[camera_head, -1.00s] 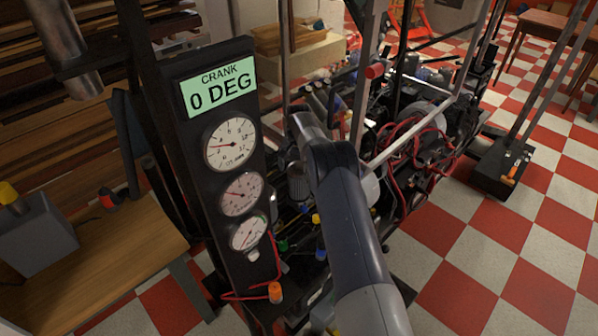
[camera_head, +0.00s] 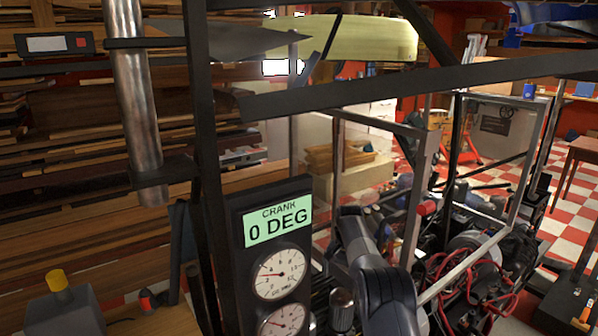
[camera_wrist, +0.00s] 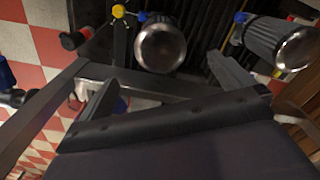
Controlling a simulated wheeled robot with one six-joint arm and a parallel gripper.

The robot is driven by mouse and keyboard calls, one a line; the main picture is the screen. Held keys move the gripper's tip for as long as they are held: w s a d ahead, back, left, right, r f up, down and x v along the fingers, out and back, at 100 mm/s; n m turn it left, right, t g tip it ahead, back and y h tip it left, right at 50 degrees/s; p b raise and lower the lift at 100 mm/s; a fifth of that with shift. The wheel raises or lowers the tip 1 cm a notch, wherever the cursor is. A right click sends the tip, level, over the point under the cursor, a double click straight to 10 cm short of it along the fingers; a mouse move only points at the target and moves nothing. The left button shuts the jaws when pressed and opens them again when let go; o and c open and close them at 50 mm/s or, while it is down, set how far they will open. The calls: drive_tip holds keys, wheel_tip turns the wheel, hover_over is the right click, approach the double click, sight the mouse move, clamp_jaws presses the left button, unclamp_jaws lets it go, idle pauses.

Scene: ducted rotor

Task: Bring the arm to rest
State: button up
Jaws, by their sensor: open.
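My arm (camera_head: 375,270) rises from the bottom of the head view, beside the gauge panel, and bends near the engine rig. My gripper (camera_wrist: 163,70) shows in the wrist view with its two dark fingers spread apart and nothing between them. Past the fingers are a dark metal bar (camera_wrist: 150,84) and a silver-ended cylinder (camera_wrist: 160,45). I cannot tell how far they are from the fingertips. The gripper is not clearly visible in the head view.
A black panel with a "CRANK 0 DEG" display (camera_head: 278,221) and gauges (camera_head: 283,274) stands left of my arm. A dark frame bar (camera_head: 400,85) crosses above. Red wires (camera_head: 465,285) lie at right. A second silver-ended cylinder (camera_wrist: 285,45) is upper right.

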sight(342, 295)
wheel_tip(342, 295, down, 10)
drive_tip(key=shift+f+b, duration=0.1)
drive_tip(key=shift+b, duration=0.3)
drive_tip(key=shift+r+p, duration=0.55)
drive_tip(key=shift+r, duration=0.05)
drive_tip(key=shift+f, duration=0.1)
